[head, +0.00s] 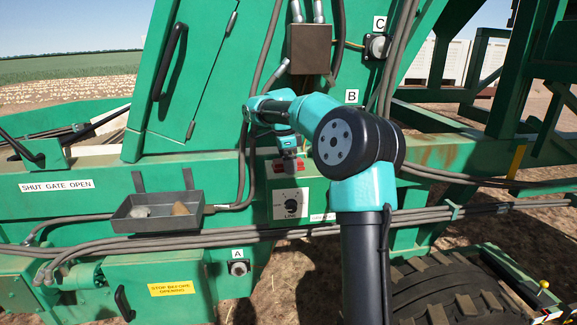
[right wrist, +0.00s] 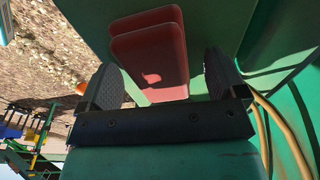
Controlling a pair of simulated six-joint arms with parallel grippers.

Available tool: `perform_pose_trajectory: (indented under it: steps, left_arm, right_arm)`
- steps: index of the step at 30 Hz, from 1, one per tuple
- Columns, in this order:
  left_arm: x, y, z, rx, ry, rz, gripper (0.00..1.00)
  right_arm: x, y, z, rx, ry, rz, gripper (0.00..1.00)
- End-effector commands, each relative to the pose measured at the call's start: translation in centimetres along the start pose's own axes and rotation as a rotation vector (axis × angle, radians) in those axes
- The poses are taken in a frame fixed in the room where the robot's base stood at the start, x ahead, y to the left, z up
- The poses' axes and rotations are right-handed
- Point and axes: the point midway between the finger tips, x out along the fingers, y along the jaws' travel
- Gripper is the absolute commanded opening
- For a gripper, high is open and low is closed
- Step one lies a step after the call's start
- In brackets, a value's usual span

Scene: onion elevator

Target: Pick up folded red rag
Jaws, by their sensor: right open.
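The folded red rag (head: 295,167) lies on top of the green box with the dial, in the middle of the head view. It shows in the right wrist view as two stacked red layers (right wrist: 150,62). My right gripper (head: 289,152) is just above the rag, pointing down, and partly hides it. In the right wrist view its two fingers (right wrist: 162,72) are apart, with the rag's near end between them. I cannot tell whether either finger touches it. My left gripper is not in view.
The dial box (head: 291,203) sits on the green machine frame. A grey tray (head: 134,224) with small lumps hangs to its left. Hoses (head: 240,236) run below, and a brown box (head: 310,48) and cables are above. A large tire (head: 445,290) is at lower right.

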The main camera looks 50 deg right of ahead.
Motion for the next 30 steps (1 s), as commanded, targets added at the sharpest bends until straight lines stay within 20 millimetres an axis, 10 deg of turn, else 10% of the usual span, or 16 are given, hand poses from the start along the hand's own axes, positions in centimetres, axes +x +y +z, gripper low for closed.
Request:
perform_pose_trajectory:
  steps: [17, 30]
  left_arm:
    - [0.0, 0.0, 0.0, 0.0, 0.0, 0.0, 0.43]
    - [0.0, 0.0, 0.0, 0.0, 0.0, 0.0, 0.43]
  right_arm:
    - [-0.01, 0.0, 0.0, 0.0, 0.0, 0.0, 0.37]
    - [-0.74, -0.01, -0.09, 0.0, 0.0, 0.0, 0.35]
